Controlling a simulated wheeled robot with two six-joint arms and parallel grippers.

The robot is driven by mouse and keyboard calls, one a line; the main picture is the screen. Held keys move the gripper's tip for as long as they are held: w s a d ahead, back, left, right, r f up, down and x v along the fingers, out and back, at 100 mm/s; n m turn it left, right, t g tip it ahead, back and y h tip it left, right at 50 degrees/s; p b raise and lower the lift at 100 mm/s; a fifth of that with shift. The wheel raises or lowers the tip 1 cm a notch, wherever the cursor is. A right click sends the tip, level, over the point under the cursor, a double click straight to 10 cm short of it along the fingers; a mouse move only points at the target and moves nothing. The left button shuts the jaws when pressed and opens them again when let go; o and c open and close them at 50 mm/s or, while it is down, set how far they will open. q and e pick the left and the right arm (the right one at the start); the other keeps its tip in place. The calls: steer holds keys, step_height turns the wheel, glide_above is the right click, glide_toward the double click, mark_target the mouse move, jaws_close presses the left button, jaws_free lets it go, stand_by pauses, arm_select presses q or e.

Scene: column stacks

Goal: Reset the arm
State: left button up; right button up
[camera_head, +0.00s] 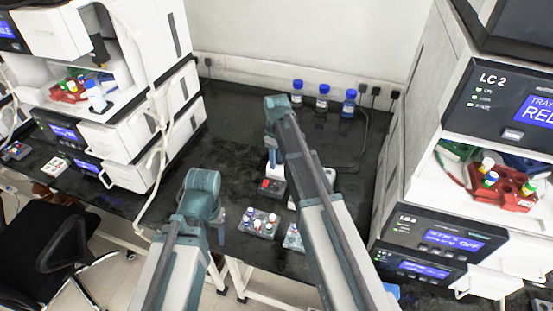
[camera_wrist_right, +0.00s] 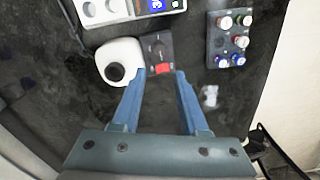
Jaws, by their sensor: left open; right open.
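My right gripper (camera_wrist_right: 160,75) is open in the right wrist view, with nothing between its blue fingers. The fingertips are by a small dark box with a red switch (camera_wrist_right: 163,69); I cannot tell how high above it they are.
A vial rack (camera_head: 259,223) with several vials stands between my arms. Several blue-capped bottles (camera_head: 322,98) stand by the back wall. White instrument stacks rise at left (camera_head: 150,120) and right (camera_head: 425,130). A white rounded device (camera_wrist_right: 118,62) sits beside the switch box. A black chair (camera_head: 65,235) is at lower left.

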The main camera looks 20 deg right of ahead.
arm_select(q)
steer(key=shift+r, duration=0.7)
arm_select(e)
steer(key=shift+r, duration=0.7)
steer(key=s+a+m, duration=0.1)
steer(key=s+a, duration=0.3)
steer(key=s, duration=0.4)
steer(key=s+a+m, duration=0.2)
steer(key=s+a, duration=0.3)
steer(key=s, duration=0.3)
steer(key=s+a+m+h, duration=0.1)
steer(key=s+a, duration=0.3)
steer(key=s, duration=0.4)
steer(key=shift+a+m, duration=0.15)
steer(key=shift+m, duration=0.15)
